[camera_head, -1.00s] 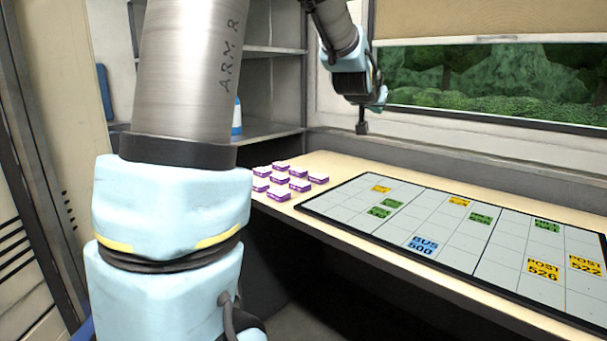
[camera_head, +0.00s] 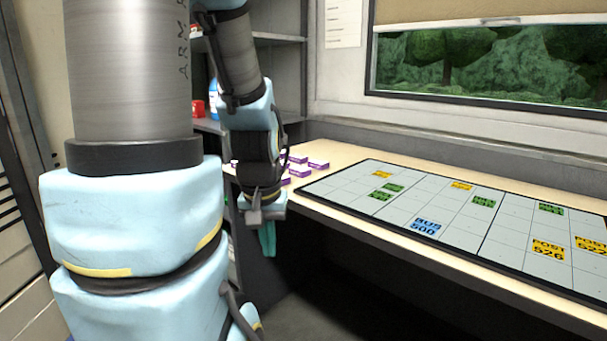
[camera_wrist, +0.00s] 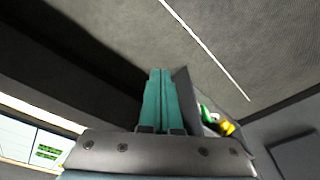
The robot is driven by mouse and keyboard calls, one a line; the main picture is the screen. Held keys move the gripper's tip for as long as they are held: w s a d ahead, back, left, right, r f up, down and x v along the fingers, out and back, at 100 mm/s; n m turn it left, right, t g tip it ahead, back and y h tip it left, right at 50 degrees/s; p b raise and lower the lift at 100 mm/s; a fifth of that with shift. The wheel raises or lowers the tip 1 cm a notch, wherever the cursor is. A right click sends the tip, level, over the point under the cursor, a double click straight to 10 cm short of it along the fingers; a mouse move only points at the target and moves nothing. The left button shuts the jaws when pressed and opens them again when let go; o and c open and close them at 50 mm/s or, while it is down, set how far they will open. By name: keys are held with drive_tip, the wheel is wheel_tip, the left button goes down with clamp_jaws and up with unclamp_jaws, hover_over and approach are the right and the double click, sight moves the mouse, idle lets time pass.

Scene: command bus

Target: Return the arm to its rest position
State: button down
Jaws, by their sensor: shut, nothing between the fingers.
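My gripper (camera_head: 268,240) hangs in front of the table's near edge in the head view, left of the board. Its teal fingers point down and are shut with nothing between them. In the wrist view the fingers (camera_wrist: 160,100) stand side by side, pressed together. My arm is folded down close to my body, and its upper links cover part of the left side of the head view.
The table (camera_head: 350,157) holds a gridded board (camera_head: 330,188) with yellow, green and blue tags. Purple-edged blocks (camera_head: 318,164) sit at its left end, partly hidden by my arm. Shelves (camera_head: 280,38) stand behind. Dark floor lies open below the table.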

wheel_tip(320, 180, down, 7)
drive_tip(key=s+b, duration=0.1)
drive_tip(key=b, duration=0.5)
wheel_tip(320, 180, up, 20)
drive_tip(key=p, duration=2)
drive_tip(key=shift+g+p, duration=0.3)
drive_tip(key=shift+p, duration=0.05)
idle(0.4)
